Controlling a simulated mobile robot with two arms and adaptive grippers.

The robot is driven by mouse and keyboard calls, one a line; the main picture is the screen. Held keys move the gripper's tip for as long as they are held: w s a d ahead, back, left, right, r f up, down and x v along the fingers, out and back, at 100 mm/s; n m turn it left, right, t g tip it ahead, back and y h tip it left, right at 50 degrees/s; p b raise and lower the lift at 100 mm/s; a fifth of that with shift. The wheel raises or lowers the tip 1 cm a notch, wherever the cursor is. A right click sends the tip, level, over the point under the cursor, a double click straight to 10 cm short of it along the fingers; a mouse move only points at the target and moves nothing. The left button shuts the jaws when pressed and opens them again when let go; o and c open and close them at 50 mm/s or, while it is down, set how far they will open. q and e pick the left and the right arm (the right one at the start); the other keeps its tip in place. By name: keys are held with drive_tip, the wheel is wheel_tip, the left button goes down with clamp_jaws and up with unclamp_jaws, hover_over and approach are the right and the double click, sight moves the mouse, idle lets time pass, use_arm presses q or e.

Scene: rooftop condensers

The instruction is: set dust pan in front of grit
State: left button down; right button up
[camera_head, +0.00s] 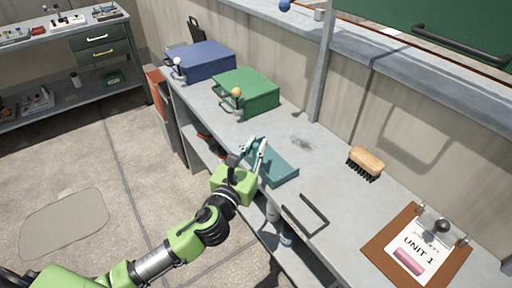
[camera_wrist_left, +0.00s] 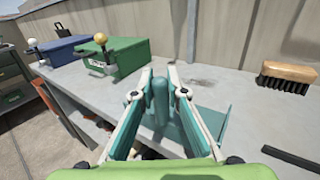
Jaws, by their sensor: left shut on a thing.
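The teal dust pan (camera_head: 280,168) is at the front edge of the grey bench, its flat pan to the right of my gripper. My left gripper (camera_head: 256,152) is shut on the dust pan's upright handle; in the left wrist view the handle stands between the fingers (camera_wrist_left: 160,88) and the pan (camera_wrist_left: 212,122) shows behind the right finger. I cannot tell whether the pan touches the bench top. The grit (camera_head: 302,143) is a dark smudge on the bench, a little behind and right of the pan. My right gripper is not in view.
A brush (camera_head: 367,160) lies right of the grit, and a clipboard (camera_head: 378,253) farther right. A green case (camera_head: 246,90) and a blue case (camera_head: 205,60) stand at the left. A dark bar handle (camera_head: 306,213) is at the bench's front edge.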

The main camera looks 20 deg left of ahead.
use_arm(q)
drive_tip(key=shift+f, duration=0.1)
drive_tip(key=c, duration=2)
unclamp_jaws()
